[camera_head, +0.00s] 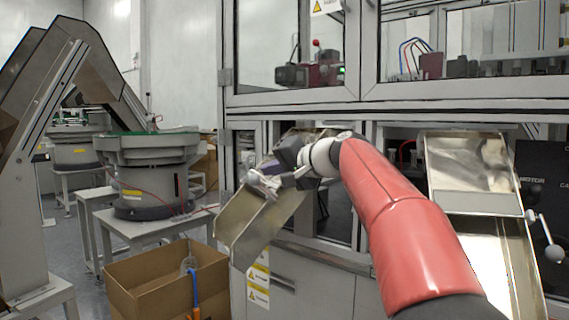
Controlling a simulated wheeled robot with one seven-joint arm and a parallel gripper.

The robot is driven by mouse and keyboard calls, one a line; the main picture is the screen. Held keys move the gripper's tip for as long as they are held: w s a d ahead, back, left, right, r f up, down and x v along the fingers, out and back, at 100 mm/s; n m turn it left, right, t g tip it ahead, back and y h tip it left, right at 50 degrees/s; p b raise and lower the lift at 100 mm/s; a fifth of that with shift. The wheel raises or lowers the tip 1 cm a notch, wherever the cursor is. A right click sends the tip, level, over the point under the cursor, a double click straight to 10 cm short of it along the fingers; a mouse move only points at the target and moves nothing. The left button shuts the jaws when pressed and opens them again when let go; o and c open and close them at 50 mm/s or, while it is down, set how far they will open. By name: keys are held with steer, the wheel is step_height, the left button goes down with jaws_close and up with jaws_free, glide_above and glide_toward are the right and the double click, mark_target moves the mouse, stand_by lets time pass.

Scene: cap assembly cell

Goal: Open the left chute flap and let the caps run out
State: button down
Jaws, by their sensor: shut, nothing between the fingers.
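The left chute (262,222) is a bare metal trough sloping down to the left out of the machine front. Its lower end hangs over the right side of an open cardboard box (130,272). My gripper (260,184) is shut and empty at the chute's upper left edge. I cannot tell whether it touches the chute or its flap. My gripper and wrist cover the chute's upper part, so the flap's position is unclear. I see no caps on the visible part of the trough or in the box.
A right chute (474,203) with a white-knobbed lever (543,232) stands beyond my red arm. A bowl feeder (148,170) stands at the left. The machine frame (300,112) rises behind my gripper.

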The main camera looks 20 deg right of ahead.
steer(key=shift+s+a+f, duration=0.15)
steer(key=shift+a+f, duration=0.05)
steer(key=shift+a, duration=0.05)
